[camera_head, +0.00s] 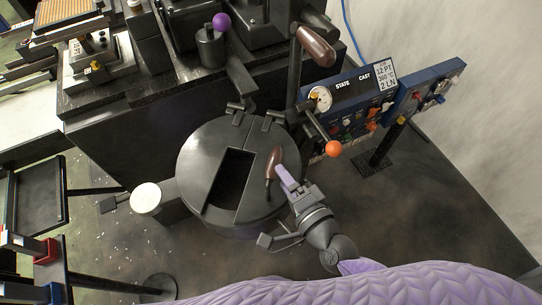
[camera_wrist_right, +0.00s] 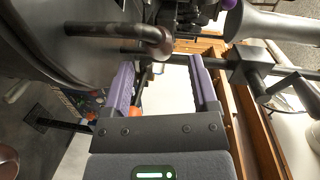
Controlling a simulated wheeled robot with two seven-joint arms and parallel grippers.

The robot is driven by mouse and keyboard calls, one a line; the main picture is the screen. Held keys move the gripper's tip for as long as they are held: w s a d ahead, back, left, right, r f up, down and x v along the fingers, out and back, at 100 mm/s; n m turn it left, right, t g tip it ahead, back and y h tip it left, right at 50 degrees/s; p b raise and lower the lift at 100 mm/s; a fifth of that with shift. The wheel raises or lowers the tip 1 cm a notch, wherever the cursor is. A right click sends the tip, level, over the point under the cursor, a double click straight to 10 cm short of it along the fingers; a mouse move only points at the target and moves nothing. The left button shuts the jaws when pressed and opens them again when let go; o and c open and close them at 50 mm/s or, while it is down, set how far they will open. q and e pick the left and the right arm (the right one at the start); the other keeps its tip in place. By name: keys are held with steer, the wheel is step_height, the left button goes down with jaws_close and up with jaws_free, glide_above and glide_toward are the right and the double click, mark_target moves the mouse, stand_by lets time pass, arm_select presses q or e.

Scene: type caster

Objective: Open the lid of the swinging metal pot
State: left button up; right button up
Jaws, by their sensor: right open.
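The round dark metal pot (camera_head: 207,160) stands in the middle of the head view. Its top has flat plates with a dark rectangular gap between them and hinges at the back edge. The lid plate (camera_head: 258,150) on the right carries a brown-tipped handle (camera_head: 274,160). The handle also shows in the right wrist view (camera_wrist_right: 152,40), just beyond the fingers. My right gripper (camera_head: 284,177) is beside the handle at the pot's right side. In the wrist view my right gripper (camera_wrist_right: 161,68) is open with its purple fingers apart. My left gripper is out of view.
A lever with a brown grip (camera_head: 316,45) and a rod with an orange ball (camera_head: 333,148) rise close behind and right of the pot. A blue control panel (camera_head: 355,105) stands farther right. A white-topped round part (camera_head: 146,197) is left of the pot.

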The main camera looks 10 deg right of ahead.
mark_target(274, 164)
steer(key=x, duration=0.5)
jaws_close()
stand_by(0.8)
stand_by(0.5)
